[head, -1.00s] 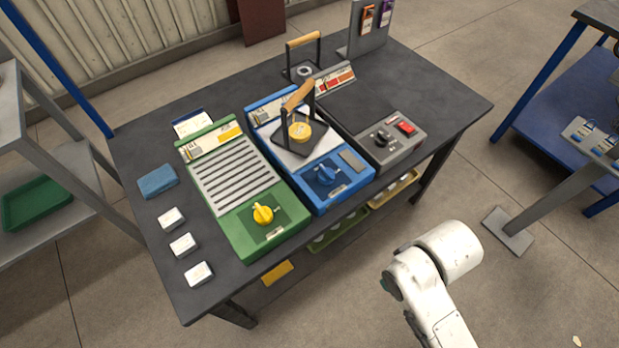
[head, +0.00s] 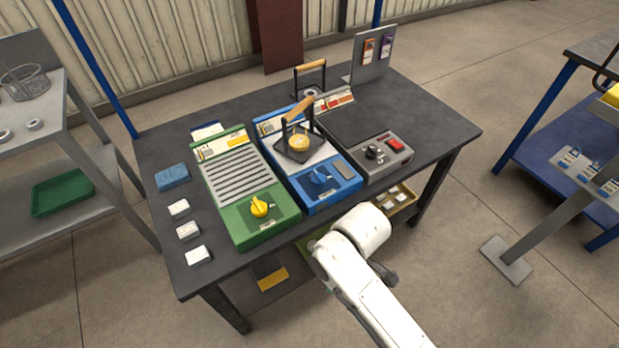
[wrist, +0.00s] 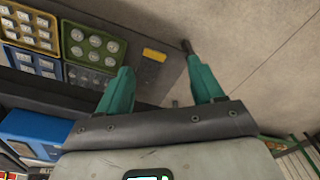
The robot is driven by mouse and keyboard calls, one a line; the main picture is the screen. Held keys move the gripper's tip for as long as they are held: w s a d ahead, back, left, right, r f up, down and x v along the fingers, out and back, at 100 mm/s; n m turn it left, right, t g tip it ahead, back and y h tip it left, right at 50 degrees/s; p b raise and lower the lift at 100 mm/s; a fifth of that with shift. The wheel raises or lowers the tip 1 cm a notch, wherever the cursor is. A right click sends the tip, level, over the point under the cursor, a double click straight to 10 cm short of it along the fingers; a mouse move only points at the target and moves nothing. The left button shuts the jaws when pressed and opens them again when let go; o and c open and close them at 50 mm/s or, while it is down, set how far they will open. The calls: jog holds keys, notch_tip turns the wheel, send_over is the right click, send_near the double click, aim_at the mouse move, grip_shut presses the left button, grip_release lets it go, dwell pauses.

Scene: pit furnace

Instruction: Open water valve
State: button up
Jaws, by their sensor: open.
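A blue knob (head: 320,176) sits at the front of a blue unit (head: 333,193) on the dark workbench. A yellow knob (head: 259,206) sits at the front of the green unit (head: 270,226) to its left. I cannot read their labels, so I cannot tell from lettering which is the water valve. In the wrist view my gripper (wrist: 160,75) has its two teal fingers apart with nothing between them. The blue unit's side also shows there at the left (wrist: 35,130). In the head view my white arm is below the bench's front edge, and its fingers are not visible.
White blocks (head: 188,231) and a blue sponge (head: 172,177) lie at left. Trays (wrist: 97,46) sit on the lower shelf. A blue bench (head: 560,145) stands at right.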

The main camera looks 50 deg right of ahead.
jog(key=w+d+r+n+p, duration=0.35)
jog(key=w+r+n, duration=0.25)
jog(key=w, duration=0.5)
jog(key=n+p, duration=0.4)
jog(key=n, duration=0.4)
send_near(318, 176)
jog(key=shift+g, duration=0.4)
jog(key=f, duration=0.9)
jog(key=shift+w+a+f, duration=0.2)
jog(key=shift+w+f, duration=0.15)
jog(key=shift+f, duration=0.05)
jog(key=c, duration=0.8)
